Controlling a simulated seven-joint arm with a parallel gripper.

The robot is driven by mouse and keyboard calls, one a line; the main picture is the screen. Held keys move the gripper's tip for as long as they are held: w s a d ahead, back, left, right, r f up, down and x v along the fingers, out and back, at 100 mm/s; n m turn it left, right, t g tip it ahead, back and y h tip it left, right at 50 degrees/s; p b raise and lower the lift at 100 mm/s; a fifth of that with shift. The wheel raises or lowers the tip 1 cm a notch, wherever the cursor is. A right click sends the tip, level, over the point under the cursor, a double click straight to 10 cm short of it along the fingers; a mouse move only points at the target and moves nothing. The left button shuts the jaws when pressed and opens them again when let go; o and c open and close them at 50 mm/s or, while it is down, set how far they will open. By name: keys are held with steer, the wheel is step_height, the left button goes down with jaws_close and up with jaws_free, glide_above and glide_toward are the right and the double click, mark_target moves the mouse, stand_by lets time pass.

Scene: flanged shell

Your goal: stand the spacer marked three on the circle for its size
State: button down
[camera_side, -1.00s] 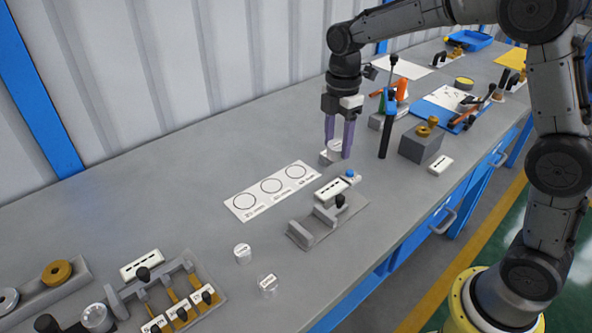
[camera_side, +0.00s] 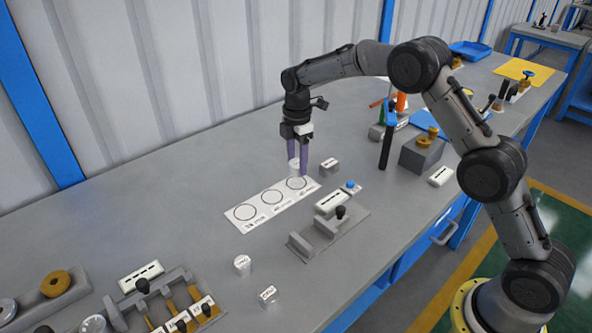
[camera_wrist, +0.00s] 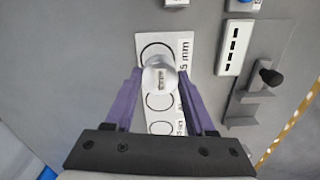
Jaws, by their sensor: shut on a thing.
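My gripper (camera_side: 298,171) is shut on a clear-and-white cylindrical spacer (camera_side: 293,164). In the wrist view the spacer (camera_wrist: 160,78) sits upright between my purple fingers (camera_wrist: 161,98), with a small dark mark on its top that I cannot read surely. A white card (camera_side: 259,212) with three circles of different sizes lies on the bench. The spacer is over the card's right end, by the right circle (camera_side: 297,183), which is the top circle (camera_wrist: 150,47) in the wrist view. It looks slightly above the card. Two other labelled spacers (camera_side: 243,264) (camera_side: 269,296) stand at the front.
A grey fixture (camera_side: 325,232) with a black knob, and a labelled white block (camera_side: 331,202), lie in front. A black upright post (camera_side: 386,145) stands farther right. The bench behind the card is clear.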

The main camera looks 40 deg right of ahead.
mark_target(296, 162)
steer(key=shift+w+f, duration=0.25)
steer(key=shift+f, duration=1.5)
steer(key=shift+f, duration=0.1)
steer(key=shift+c, duration=1.2)
jaws_free()
step_height(296, 162, up, 12)
steer(key=shift+s+r, duration=0.1)
steer(key=shift+r, duration=0.15)
